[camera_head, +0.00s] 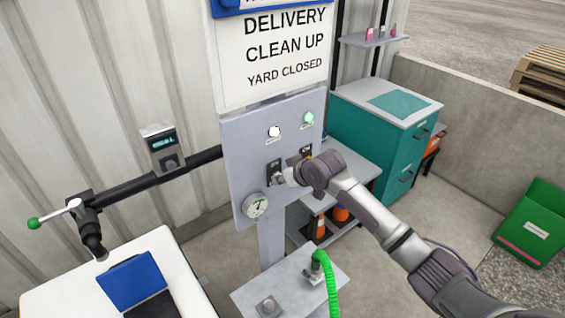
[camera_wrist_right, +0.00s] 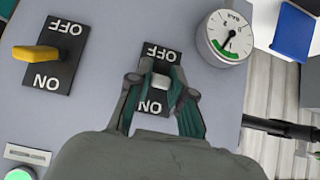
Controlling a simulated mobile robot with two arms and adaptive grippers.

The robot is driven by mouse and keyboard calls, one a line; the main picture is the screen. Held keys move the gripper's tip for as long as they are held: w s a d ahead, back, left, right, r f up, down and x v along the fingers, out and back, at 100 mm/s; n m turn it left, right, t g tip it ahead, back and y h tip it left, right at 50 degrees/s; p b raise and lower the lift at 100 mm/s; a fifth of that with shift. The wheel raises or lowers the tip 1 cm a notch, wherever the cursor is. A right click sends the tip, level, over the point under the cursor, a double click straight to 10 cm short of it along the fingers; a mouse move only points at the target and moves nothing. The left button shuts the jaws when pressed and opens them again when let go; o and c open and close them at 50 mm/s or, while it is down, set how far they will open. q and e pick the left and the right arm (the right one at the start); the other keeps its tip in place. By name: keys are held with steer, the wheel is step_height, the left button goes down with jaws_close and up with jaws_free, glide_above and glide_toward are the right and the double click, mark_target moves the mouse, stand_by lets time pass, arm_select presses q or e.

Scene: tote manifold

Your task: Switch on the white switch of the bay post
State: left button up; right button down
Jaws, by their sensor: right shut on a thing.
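The bay post's grey panel (camera_head: 243,150) shows in the head view. On it sits a black switch plate with OFF and ON lettering. My right gripper (camera_head: 281,178) reaches the panel from the right. In the right wrist view, the white switch (camera_wrist_right: 160,81) sits between the fingertips of my right gripper (camera_wrist_right: 157,83), which are shut on it. The OFF and ON letters show on either side of the lever; its exact tilt is hard to tell. A yellow switch (camera_wrist_right: 35,53) on its own OFF/ON plate is beside it. My left gripper is not in view.
A round gauge (camera_head: 256,206) is below the switches. A white lamp (camera_head: 274,132) and a green lamp (camera_head: 308,118) are above, both bright. A green hose (camera_head: 328,275) rises below the panel. A teal cabinet (camera_head: 350,135) stands behind right.

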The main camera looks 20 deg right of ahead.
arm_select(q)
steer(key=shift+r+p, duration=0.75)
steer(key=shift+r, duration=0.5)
arm_select(e)
steer(key=shift+w+r+g+h, duration=0.1)
steer(key=shift+r+g+h, duration=0.3)
steer(key=shift+g, duration=0.6)
steer(key=c, duration=1)
jaws_free()
steer(key=shift+c, duration=0.2)
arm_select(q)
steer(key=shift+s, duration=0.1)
arm_select(e)
steer(key=v, duration=1.1)
steer(key=shift+r, duration=0.4)
